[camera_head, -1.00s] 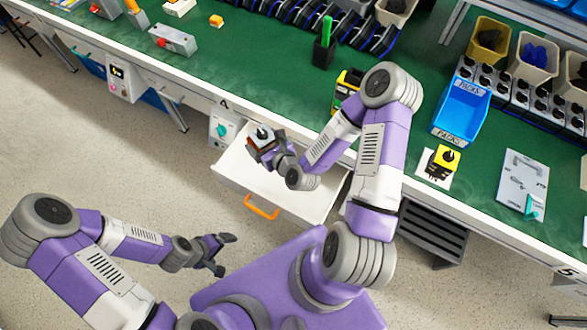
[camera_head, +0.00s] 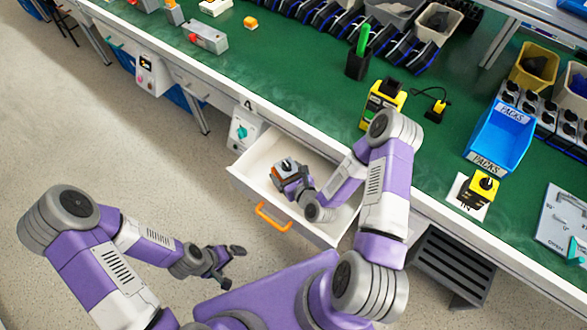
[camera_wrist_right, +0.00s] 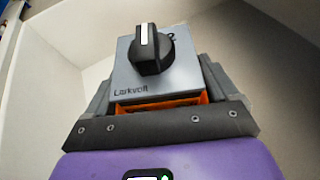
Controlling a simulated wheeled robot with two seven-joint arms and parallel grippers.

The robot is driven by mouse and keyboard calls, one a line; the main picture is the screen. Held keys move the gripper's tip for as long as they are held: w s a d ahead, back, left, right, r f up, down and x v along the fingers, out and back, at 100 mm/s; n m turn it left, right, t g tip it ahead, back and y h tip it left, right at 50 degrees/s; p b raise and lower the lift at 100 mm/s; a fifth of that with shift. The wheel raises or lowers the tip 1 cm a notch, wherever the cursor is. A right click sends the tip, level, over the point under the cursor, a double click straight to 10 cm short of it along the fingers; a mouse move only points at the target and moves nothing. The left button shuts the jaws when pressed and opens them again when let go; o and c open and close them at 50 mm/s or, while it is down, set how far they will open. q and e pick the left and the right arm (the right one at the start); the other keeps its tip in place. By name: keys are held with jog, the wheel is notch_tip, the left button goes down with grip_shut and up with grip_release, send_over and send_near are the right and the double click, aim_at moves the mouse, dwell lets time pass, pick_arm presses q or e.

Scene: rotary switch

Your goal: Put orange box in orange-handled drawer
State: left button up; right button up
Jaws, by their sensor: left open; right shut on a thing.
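The white drawer (camera_head: 262,168) with the orange handle (camera_head: 272,216) is pulled out from the bench. My right gripper (camera_head: 290,172) is over the drawer's inside and shut on the orange box (camera_head: 279,175), which has a grey face and a black rotary knob. In the right wrist view, the box's grey face (camera_wrist_right: 185,75) reads "Larkvolt", and an orange strip (camera_wrist_right: 165,105) shows below it between the fingers. Drawer walls surround it in that view; whether the box touches the drawer floor I cannot tell. My left gripper (camera_head: 228,265) is open and empty, left of and below the drawer.
The green bench top (camera_head: 310,100) lies behind the drawer. A blue bin (camera_head: 502,135) and a yellow switch box (camera_head: 481,187) stand on it at the right, and another yellow device (camera_head: 382,100) stands behind my right arm. Open floor lies left of the drawer.

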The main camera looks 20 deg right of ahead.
jog(key=w+d, duration=0.1)
jog(key=w+d+b, duration=0.1)
jog(key=d, duration=0.1)
jog(key=shift+d, duration=0.15)
jog(key=shift+s+f+b, duration=0.1)
jog(key=shift+f+b, duration=0.2)
jog(key=shift+f, duration=0.2)
jog(key=shift+f, duration=0.15)
jog(key=o, duration=0.9)
jog(key=shift+s+r, duration=0.25)
jog(key=shift+s, duration=0.05)
jog(key=p+v, duration=0.4)
jog(key=v, duration=0.6)
jog(key=shift+w+r, duration=0.1)
jog(key=shift+r, duration=0.05)
jog(key=shift+s+d+r+p, duration=0.1)
jog(key=shift+s+p, duration=0.4)
jog(key=shift+s, duration=0.25)
